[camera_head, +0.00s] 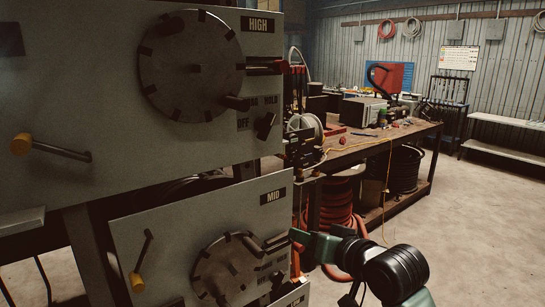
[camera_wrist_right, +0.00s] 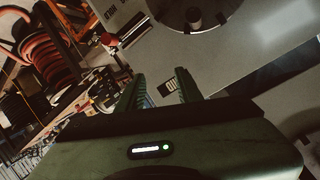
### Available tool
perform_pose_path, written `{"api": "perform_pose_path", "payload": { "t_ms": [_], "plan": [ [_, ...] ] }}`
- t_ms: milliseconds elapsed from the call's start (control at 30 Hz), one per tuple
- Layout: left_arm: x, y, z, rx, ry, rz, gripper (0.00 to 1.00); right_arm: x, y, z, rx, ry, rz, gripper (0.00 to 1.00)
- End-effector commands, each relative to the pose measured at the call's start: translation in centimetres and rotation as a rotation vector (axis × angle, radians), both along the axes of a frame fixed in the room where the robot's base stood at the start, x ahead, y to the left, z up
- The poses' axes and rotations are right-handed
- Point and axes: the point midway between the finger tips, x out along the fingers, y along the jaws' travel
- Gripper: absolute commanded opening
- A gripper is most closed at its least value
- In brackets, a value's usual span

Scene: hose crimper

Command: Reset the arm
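My right gripper (camera_head: 300,238) is at the right edge of the lower grey panel marked MID (camera_head: 165,220). It is close to a dark lever (camera_head: 275,241) beside that panel's round dial (camera_head: 228,270); I cannot tell whether they touch. In the right wrist view the two green fingers (camera_wrist_right: 158,88) stand apart with nothing gripped. A small label shows between them on the grey panel (camera_wrist_right: 235,65). The upper panel marked HIGH (camera_head: 80,100) carries a large notched dial (camera_head: 192,65) and a red-ended lever (camera_head: 265,66). My left gripper is not in view.
Yellow-knobbed handles stick out of the upper panel (camera_head: 55,150) and the lower panel (camera_head: 143,262). A workbench (camera_head: 370,148) with tools stands behind at right. Coiled red hose (camera_head: 335,205) lies below it. The concrete floor (camera_head: 480,220) at right is clear.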

Motion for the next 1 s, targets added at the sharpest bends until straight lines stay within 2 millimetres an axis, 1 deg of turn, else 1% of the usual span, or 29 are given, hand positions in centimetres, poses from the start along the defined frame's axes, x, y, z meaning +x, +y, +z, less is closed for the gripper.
{"api": "perform_pose_path", "payload": {
  "t_ms": [33,67,100,167,200,267,300,367,400,467,500,600,733,900,933,1000],
  "plan": [
    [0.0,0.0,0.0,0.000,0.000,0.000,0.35,-1.6,-0.6,-4.0,-0.040,0.055,-0.011,0.35],
    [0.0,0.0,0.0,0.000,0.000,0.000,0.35,-2.6,-1.1,-6.0,-0.067,0.083,-0.017,0.35],
    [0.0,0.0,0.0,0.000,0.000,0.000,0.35,-4.0,-1.7,-8.6,-0.104,0.121,-0.025,0.35],
    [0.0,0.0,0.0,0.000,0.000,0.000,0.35,-6.5,-2.7,-12.4,-0.161,0.181,-0.035,0.35],
    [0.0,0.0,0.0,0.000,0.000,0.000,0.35,-8.3,-3.4,-14.9,-0.200,0.223,-0.039,0.35],
    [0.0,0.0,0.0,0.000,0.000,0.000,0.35,-11.3,-4.5,-18.2,-0.260,0.288,-0.044,0.35],
    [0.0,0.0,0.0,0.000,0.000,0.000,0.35,-13.3,-5.3,-20.3,-0.298,0.331,-0.045,0.35],
    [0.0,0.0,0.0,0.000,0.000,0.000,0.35,-16.4,-6.4,-22.9,-0.353,0.392,-0.046,0.35],
    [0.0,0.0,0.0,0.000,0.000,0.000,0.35,-18.3,-7.0,-24.2,-0.384,0.428,-0.044,0.35],
    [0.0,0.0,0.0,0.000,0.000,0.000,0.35,-20.9,-7.9,-25.9,-0.427,0.478,-0.042,0.35],
    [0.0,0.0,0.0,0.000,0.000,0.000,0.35,-22.5,-8.4,-26.8,-0.453,0.508,-0.038,0.35],
    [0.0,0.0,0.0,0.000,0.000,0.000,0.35,-26.0,-9.5,-28.5,-0.507,0.575,-0.029,0.35],
    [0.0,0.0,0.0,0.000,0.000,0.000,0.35,-30.1,-10.9,-30.0,-0.570,0.652,-0.017,0.35],
    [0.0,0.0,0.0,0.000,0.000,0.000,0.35,-35.2,-12.4,-31.2,-0.641,0.746,0.004,0.35],
    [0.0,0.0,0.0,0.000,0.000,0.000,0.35,-36.1,-12.7,-31.4,-0.653,0.763,0.008,0.35],
    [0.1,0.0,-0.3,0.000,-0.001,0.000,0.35,-35.1,-12.5,-33.7,-0.652,0.764,0.010,0.35]
  ]
}}
